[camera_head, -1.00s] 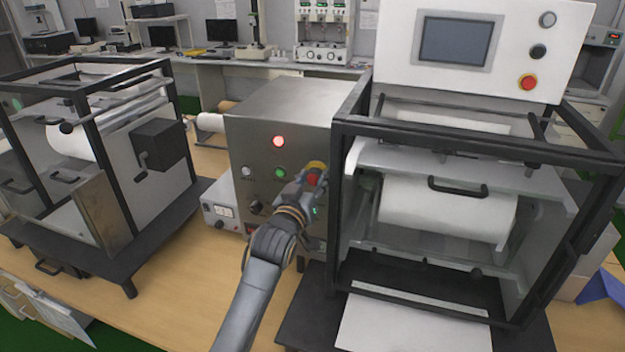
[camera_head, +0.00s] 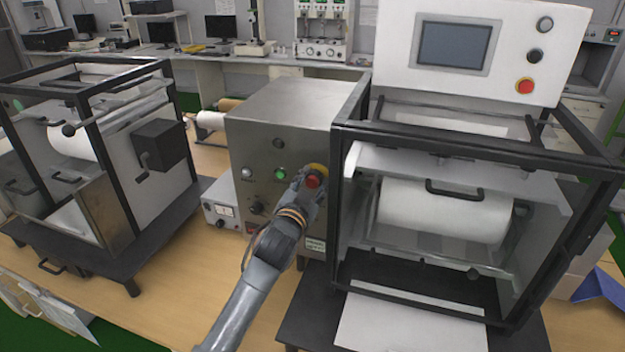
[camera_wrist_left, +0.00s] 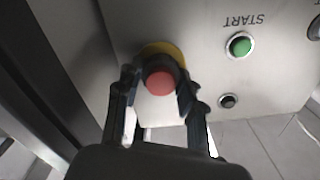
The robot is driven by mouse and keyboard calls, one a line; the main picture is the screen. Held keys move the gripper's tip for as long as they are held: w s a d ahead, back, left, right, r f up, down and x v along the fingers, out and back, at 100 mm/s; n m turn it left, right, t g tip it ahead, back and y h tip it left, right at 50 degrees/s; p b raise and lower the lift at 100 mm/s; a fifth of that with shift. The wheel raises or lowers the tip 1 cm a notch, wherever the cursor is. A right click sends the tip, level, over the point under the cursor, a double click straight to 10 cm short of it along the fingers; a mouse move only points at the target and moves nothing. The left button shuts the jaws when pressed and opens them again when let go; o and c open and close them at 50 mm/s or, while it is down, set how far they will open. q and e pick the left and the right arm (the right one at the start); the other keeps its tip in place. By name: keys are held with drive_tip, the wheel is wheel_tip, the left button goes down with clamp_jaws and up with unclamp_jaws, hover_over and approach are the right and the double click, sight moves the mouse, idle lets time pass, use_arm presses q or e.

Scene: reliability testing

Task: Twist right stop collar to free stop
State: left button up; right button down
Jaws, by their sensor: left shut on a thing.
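The stop button has a red cap (camera_head: 313,182) and a yellow collar (camera_head: 318,170). It sits at the right side of the metal control box's front face (camera_head: 290,150). In the left wrist view the red cap (camera_wrist_left: 160,83) is between my fingers, with the yellow collar (camera_wrist_left: 163,49) behind it. My left gripper (camera_head: 311,184) is shut on the stop button, with one finger on each side. The fingers hide part of the collar's edge. My right gripper does not show.
A green START button (camera_head: 280,174) is left of the stop, with a dark lamp (camera_head: 278,143) above. A black-framed machine (camera_head: 340,200) stands close at the right. Another framed machine (camera_head: 125,235) is at the left.

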use_arm(q)
drive_tip(key=shift+m, duration=0.6)
